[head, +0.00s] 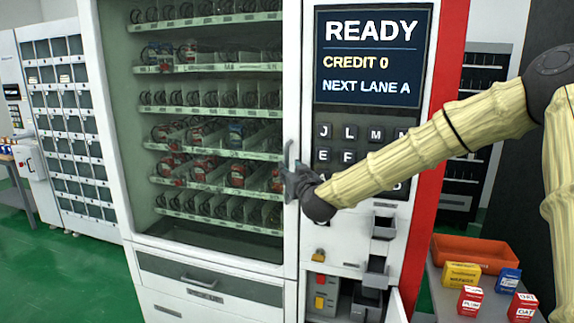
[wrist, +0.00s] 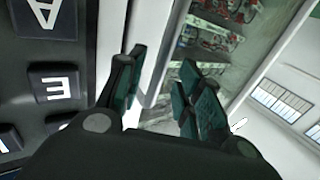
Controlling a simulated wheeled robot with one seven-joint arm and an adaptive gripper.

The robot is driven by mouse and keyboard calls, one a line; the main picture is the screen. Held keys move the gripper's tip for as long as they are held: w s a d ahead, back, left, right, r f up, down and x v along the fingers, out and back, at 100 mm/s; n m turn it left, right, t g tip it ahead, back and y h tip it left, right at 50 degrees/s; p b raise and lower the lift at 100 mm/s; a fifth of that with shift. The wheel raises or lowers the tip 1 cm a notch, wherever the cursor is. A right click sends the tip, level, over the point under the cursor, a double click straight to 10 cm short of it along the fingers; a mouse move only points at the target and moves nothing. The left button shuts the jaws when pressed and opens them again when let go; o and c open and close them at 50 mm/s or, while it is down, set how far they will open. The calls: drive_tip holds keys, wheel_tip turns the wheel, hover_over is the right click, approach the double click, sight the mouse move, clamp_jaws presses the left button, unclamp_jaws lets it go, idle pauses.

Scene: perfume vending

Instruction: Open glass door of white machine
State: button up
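The white machine (head: 208,292) has a large glass door (head: 125,95) on its left side, which looks closed, with stocked shelves behind it. A grey door handle (head: 288,152) shows at the door's right edge, just above my gripper. My gripper (head: 291,181) is at the lower part of this handle, in front of the door's white frame. In the wrist view my gripper (wrist: 162,88) has its two dark green fingers apart, with the pale door frame (wrist: 157,50) beyond the gap. I cannot tell whether the fingers touch the handle, partly hidden by my gripper.
A keypad (head: 345,150) and display (head: 370,52) are right of the door. An open orange tray (head: 472,250) and several small boxes, including a yellow one (head: 461,274), stand on a table at lower right. Green floor (head: 70,275) is clear at lower left.

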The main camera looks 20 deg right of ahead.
sight(288, 167)
drive_tip(key=shift+w+p, duration=0.45)
drive_tip(key=shift+w, duration=1.65)
clamp_jaws()
